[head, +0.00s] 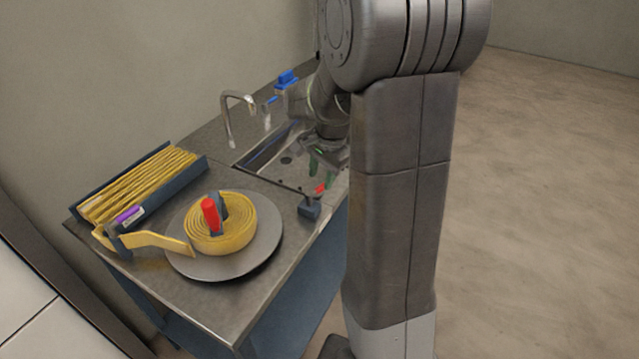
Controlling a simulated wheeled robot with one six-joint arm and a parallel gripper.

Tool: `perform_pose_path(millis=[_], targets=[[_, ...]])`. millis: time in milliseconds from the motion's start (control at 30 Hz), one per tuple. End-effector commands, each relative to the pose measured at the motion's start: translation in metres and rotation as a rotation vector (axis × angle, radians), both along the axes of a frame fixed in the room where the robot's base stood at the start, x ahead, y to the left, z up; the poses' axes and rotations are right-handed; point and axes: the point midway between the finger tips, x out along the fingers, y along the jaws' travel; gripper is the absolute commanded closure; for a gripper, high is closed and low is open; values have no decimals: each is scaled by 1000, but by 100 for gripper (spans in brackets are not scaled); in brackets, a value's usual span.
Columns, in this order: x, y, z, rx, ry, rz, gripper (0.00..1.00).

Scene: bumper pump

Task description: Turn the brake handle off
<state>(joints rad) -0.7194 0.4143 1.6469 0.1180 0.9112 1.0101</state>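A small red-tipped handle (321,188) stands at the front edge of the bench, by a dark blue block (310,208). I cannot tell for sure that it is the brake handle. My gripper (322,170) is above it, over the front side of the sink. Its two greenish fingers look apart, with the red tip just below them. I see no clear contact. A second red handle (210,214) stands upright in the middle of a yellow coil (238,236) on a round grey plate (190,265). My arm hides part of the bench's right end.
A steel sink (262,166) with a curved tap (227,118) lies behind my gripper. Blue items (286,78) sit at the back. A blue rack of folded yellow band (140,185) is at the left, with a purple piece (128,214).

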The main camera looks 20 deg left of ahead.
Motion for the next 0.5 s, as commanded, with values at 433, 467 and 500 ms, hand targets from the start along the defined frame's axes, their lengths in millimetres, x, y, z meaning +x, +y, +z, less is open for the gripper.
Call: perform_pose_path(millis=[433, 467, 500], targets=[[2, 7, -37, 1, -1, 1, 63], [2, 7, -37, 1, -1, 1, 63], [2, 7, -37, 1, -1, 1, 63]])
